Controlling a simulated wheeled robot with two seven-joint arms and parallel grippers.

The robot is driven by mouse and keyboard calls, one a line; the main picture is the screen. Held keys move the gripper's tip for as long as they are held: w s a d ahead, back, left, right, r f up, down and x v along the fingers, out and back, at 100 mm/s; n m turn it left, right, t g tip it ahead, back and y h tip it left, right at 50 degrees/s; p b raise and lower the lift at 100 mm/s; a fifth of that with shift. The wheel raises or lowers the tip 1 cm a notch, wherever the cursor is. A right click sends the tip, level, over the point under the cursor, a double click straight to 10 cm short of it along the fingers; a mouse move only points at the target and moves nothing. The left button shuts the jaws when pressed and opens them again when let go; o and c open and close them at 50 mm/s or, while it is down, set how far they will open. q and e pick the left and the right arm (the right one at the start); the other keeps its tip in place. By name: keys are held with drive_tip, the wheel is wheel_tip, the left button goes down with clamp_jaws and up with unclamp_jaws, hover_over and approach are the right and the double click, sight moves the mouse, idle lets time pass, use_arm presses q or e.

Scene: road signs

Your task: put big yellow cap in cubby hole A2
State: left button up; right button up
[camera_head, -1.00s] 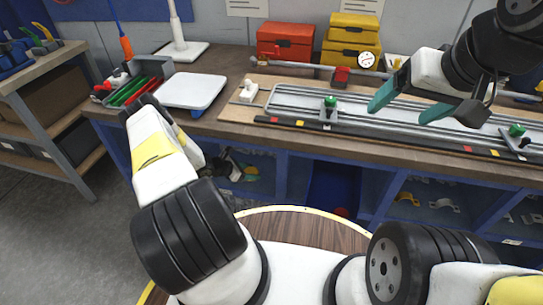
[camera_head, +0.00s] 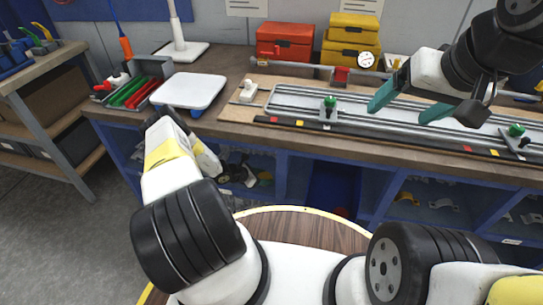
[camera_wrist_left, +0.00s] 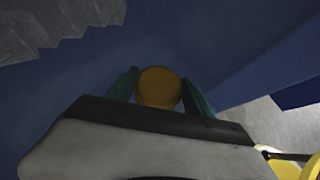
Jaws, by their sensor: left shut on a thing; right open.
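The big yellow cap (camera_wrist_left: 159,88) shows in the left wrist view as a round, dark yellow disc. My left gripper (camera_wrist_left: 160,86) is shut on it, with a green finger on each side. Blue cubby walls (camera_wrist_left: 75,95) surround the view there. In the head view my left arm reaches down to the blue cubby shelving (camera_head: 280,180) under the bench, and the left fingers and the cap are hidden or unclear. My right gripper (camera_head: 408,106) is open and empty above the metal rail fixture. No A2 label is readable.
The bench top carries a white scale (camera_head: 193,91), a red toolbox (camera_head: 285,42), a yellow toolbox (camera_head: 352,40) and a long rail fixture (camera_head: 300,102). Cubbies at right hold metal and yellow brackets. A wooden shelf (camera_head: 50,110) stands at left. A round wooden table (camera_head: 300,228) is in front.

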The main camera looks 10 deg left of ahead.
use_arm(q)
drive_tip(key=o, duration=1.3)
drive_tip(key=shift+f, duration=0.15)
drive_tip(key=shift+r, duration=0.25)
drive_tip(key=v, duration=1.2)
